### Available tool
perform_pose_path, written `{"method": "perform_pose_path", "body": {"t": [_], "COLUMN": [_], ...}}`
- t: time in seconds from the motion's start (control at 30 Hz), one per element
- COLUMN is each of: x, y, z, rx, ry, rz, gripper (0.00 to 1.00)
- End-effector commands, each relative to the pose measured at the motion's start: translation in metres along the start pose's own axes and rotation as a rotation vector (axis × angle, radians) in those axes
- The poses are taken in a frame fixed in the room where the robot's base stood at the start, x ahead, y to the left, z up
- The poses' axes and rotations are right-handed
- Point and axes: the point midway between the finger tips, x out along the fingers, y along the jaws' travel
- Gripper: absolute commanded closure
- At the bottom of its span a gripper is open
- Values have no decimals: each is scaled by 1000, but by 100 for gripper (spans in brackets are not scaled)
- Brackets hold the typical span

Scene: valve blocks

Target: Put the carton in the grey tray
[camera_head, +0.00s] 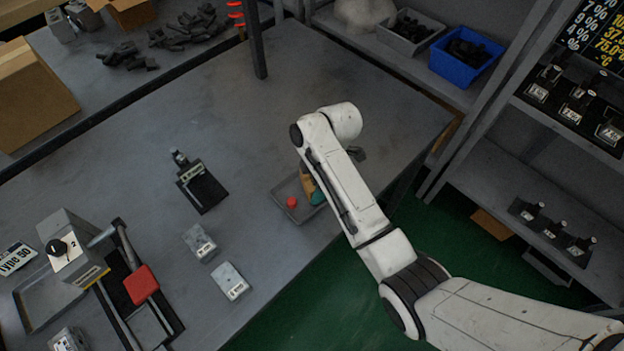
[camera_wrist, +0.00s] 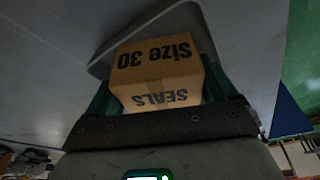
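The carton (camera_wrist: 158,72), a small brown box printed "Size 30" and "SEALS", sits between the teal fingers of my gripper (camera_wrist: 160,85) in the wrist view. The gripper is shut on it. In the head view the carton (camera_head: 308,184) shows as a tan patch beside a teal finger, partly hidden by my arm. The grey tray (camera_head: 301,216) lies on the bench under it, its right side hidden. The tray's rim (camera_wrist: 100,66) also shows behind the carton. I cannot tell whether the carton touches the tray floor.
A black holder (camera_head: 203,190) and two grey blocks (camera_head: 199,243) (camera_head: 230,281) stand left of the tray. A valve fixture (camera_head: 135,290) with a red pad is at lower left. The bench edge is close below the tray. Bench above the tray is mostly clear.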

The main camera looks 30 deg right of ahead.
Motion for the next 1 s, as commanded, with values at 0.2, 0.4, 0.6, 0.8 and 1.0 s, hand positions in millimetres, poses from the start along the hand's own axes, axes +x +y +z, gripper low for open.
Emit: {"method": "perform_pose_path", "body": {"t": [0.2, 0.4, 0.6, 0.8, 1.0], "x": [0, -7, -39, -85, -116], "y": [0, 0, 2, 1, 0], "z": [0, -1, 0, -1, -2], "rx": [0, 0, -1, 0, 2], "ry": [0, 0, 0, 0, 0], "rz": [0, 2, 5, 6, 0], "gripper": [6, 6, 6, 6, 6]}}
